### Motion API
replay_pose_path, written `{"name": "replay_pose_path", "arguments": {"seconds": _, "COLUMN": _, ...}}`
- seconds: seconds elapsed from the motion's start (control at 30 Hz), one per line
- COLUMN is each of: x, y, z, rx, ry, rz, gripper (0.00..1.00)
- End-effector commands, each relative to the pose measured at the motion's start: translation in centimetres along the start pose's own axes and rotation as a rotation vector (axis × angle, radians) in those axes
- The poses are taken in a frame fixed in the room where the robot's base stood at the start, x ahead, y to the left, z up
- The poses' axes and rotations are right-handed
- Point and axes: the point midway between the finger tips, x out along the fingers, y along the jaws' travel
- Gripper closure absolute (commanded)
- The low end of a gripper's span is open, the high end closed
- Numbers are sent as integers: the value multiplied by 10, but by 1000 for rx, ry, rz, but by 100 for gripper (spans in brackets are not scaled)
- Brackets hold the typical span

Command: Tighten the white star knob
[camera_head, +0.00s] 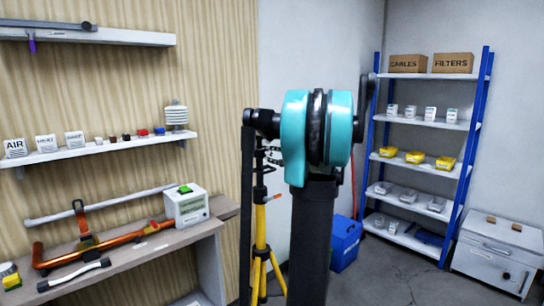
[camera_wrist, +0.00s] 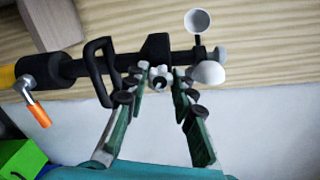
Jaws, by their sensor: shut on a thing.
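The white star knob (camera_wrist: 160,76) is in the upper middle of the wrist view, on a black clamp fitting (camera_wrist: 155,48) of a dark mast. My gripper (camera_wrist: 161,80) has its two green-sided fingers on either side of the knob, with their tips shut on it. The fingers hide parts of its sides. In the head view, my arm hides the knob and the gripper.
In the wrist view, a black loop handle (camera_wrist: 102,72) and an orange-tipped lever (camera_wrist: 38,112) are left of the fingers. A white dome (camera_wrist: 208,72) is close on the right. The head view shows a wall bench (camera_head: 130,255) and blue-framed shelving (camera_head: 420,126).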

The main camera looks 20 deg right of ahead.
Motion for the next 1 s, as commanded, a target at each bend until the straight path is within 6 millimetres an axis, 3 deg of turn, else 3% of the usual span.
{"name": "replay_pose_path", "arguments": {"seconds": 0.67, "x": -1, "y": 1, "z": -1, "rx": 63, "ry": 0, "rz": 1, "gripper": 100}}
{"name": "replay_pose_path", "arguments": {"seconds": 0.7, "x": -1, "y": 1, "z": -1, "rx": 63, "ry": 0, "rz": 1, "gripper": 73}}
{"name": "replay_pose_path", "arguments": {"seconds": 0.87, "x": 0, "y": 1, "z": 0, "rx": 63, "ry": -1, "rz": 0, "gripper": 54}}
{"name": "replay_pose_path", "arguments": {"seconds": 1.0, "x": 0, "y": 0, "z": 0, "rx": 63, "ry": -2, "rz": 0, "gripper": 54}}
